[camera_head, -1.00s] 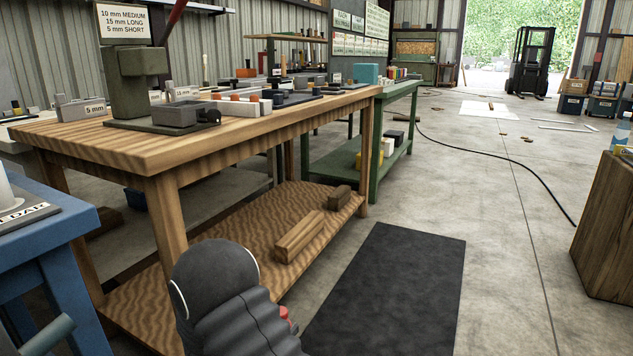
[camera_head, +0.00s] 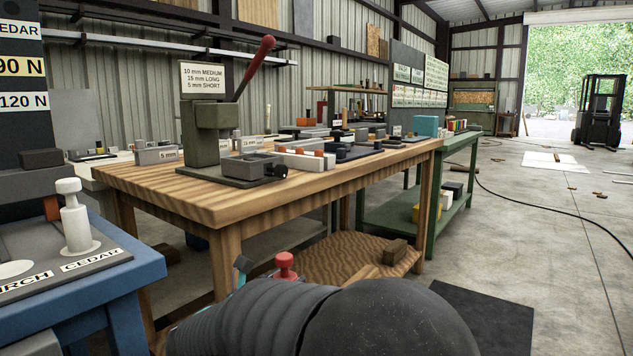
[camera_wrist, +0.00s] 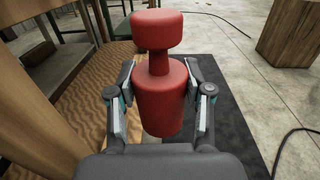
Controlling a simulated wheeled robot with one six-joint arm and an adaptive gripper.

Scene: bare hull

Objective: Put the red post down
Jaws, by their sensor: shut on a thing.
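The red post (camera_wrist: 160,98), a thick cylinder with a narrow neck and a wide round head, stands upright between the fingers of my gripper (camera_wrist: 161,103) in the wrist view. The fingers are shut on its lower body, one on each side. In the head view only the top of the red post (camera_head: 286,263) shows above my dark arm, in front of the wooden bench. One teal-tipped finger shows to its left.
At left, a blue bench (camera_head: 140,262) carries a plate with BIRCH and CEDAR labels. A white post (camera_head: 75,222) stands by CEDAR; a pale round spot (camera_head: 16,268) by BIRCH is bare. The wooden bench (camera_head: 225,205) holds a green press (camera_head: 208,130). Open floor lies right.

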